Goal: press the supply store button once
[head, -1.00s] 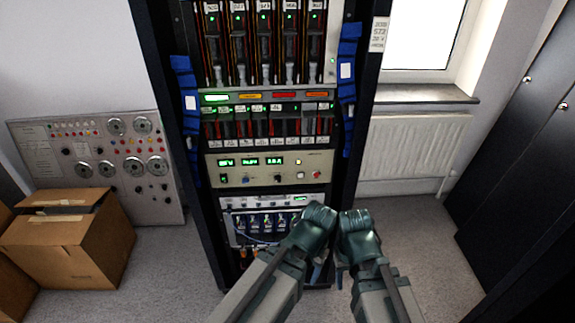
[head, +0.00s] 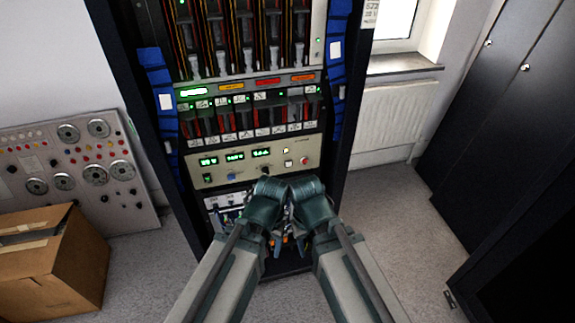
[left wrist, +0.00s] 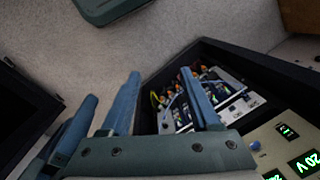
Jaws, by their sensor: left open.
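The beige supply panel (head: 222,177) sits in the rack, with green digital readouts, knobs and several buttons. A lit yellowish button (head: 285,151), a pale one (head: 287,163) and a red one (head: 304,160) are at its right end. Labels are too small to read, so I cannot tell which is store. In the head view my left gripper (head: 264,196) is just below and in front of the panel, apart from the buttons. In the left wrist view its blue fingers (left wrist: 161,74) are spread and empty; part of the panel (left wrist: 262,146) shows at lower right. My right gripper (head: 308,196) is beside it, fingertips hidden.
The dark rack frame (head: 349,110) surrounds the panel, with blue straps (head: 342,75) on its sides. A cardboard box (head: 75,265) and a grey control board (head: 135,205) stand left. Dark cabinets (head: 480,130) stand right. Carpet (head: 400,240) is clear between rack and cabinets.

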